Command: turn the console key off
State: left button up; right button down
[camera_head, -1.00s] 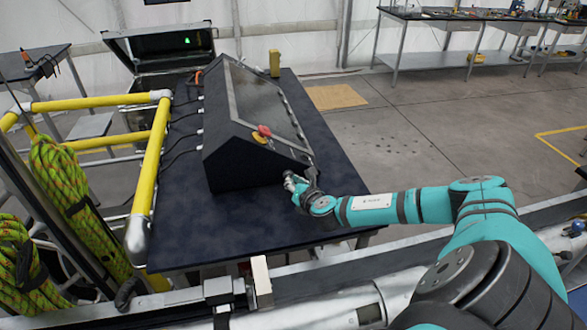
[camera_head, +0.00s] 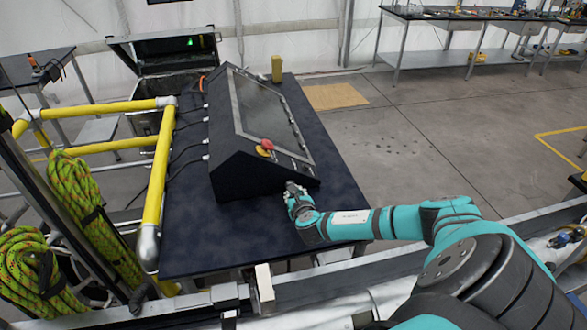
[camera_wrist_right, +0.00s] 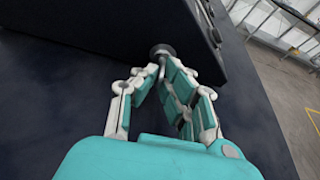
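The console (camera_head: 262,135) is a dark, sloped box with a screen, standing on a dark table. In the right wrist view, a round metal key switch (camera_wrist_right: 162,49) sits on the console's dark end face, with the narrow key (camera_wrist_right: 162,67) below it. My right gripper (camera_head: 291,188) is at the lower part of that end face, near its right corner. In the wrist view its fingertips (camera_wrist_right: 161,72) come together around the key and appear shut on it. The fingers partly hide the key, and its turn position cannot be read. My left gripper is not in view.
A red button (camera_head: 267,145) is on the console's slope. A yellow object (camera_head: 276,68) stands behind the console. Yellow rails (camera_head: 157,170) and green ropes (camera_head: 85,200) are at the left. The table (camera_head: 200,235) is clear in front of the console.

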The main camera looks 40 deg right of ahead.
jog(key=c, duration=1.8)
grip_release()
jog(key=v, duration=1.2)
jog(key=shift+a, duration=0.1)
jog(key=shift+f, duration=0.1)
